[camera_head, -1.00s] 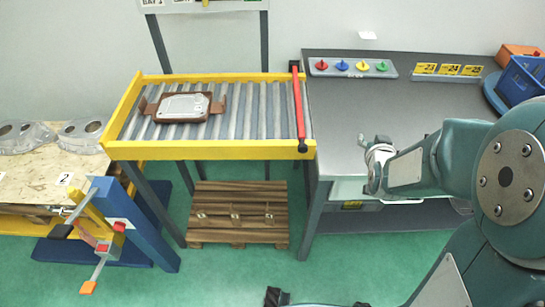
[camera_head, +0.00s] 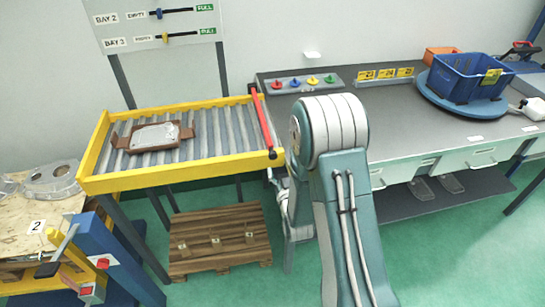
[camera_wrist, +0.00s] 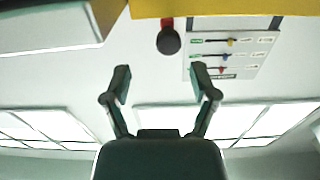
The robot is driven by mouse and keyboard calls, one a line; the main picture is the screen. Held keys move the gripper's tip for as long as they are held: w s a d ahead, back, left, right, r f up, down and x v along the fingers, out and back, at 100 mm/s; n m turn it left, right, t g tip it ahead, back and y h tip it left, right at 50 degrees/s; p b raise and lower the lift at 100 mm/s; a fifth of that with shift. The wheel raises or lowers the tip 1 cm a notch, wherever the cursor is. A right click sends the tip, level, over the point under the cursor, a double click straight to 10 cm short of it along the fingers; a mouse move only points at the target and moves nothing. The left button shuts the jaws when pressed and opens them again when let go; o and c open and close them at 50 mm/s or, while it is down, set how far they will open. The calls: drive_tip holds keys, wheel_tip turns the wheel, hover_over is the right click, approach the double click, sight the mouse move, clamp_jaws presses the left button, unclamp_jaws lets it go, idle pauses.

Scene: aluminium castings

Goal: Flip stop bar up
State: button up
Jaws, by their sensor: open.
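The red stop bar (camera_head: 262,121) lies across the right end of the roller conveyor (camera_head: 92,157). Its dark end knob is at the conveyor's front corner. In the wrist view the round dark knob, with a bit of the red stop bar (camera_wrist: 167,22), hangs beside the yellow frame edge. My gripper (camera_wrist: 162,76) is open and empty, its two fingers apart and pointing toward the knob without touching it. In the head view my arm rises at the conveyor's front right corner and mostly hides the gripper, which is low near that corner.
A brown tray (camera_head: 122,143) with a grey casting (camera_head: 155,135) sits on the rollers. A grey workbench (camera_head: 400,120) stands close on the right, with a blue crate (camera_head: 468,77). A wooden pallet (camera_head: 215,240) lies below the conveyor. A bay sign (camera_head: 150,25) stands behind.

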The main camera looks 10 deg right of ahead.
sight(273, 158)
drive_tip(key=w, duration=0.2)
drive_tip(key=w+a, duration=0.1)
drive_tip(key=w, duration=0.3)
drive_tip(key=shift+w+a, duration=0.2)
drive_tip(key=shift+a, duration=0.1)
drive_tip(key=shift+w+d, duration=0.15)
drive_tip(key=shift+w, duration=0.05)
drive_tip(key=shift+d, duration=0.35)
drive_tip(key=shift+a, duration=0.15)
clamp_jaws()
drive_tip(key=shift+a, duration=0.15)
